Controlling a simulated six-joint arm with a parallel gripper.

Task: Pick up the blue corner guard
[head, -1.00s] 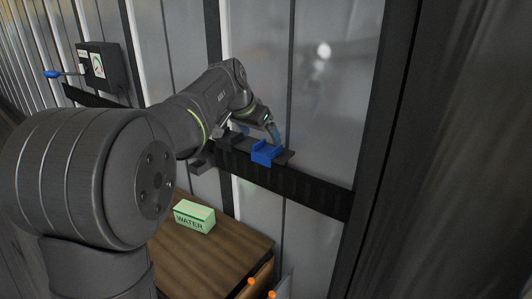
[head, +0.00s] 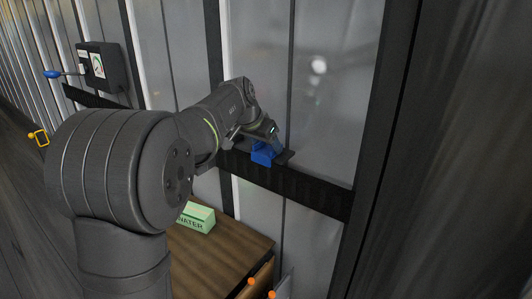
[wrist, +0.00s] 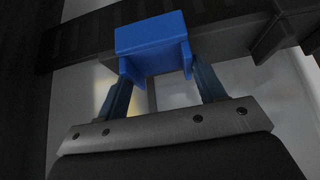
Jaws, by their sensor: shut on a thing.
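The blue corner guard (head: 262,153) is at the dark ledge on the wall rail in the head view. In the wrist view the guard (wrist: 150,42) sits between the two fingers, its wide face toward the camera and its side flanges pointing down toward the gripper. My gripper (head: 270,143) reaches it from above in the head view. In the wrist view my gripper (wrist: 158,85) is shut on the guard, a finger at each side. I cannot tell whether the guard still touches the ledge.
Two orange-tipped items (head: 251,282) are at the bottom.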

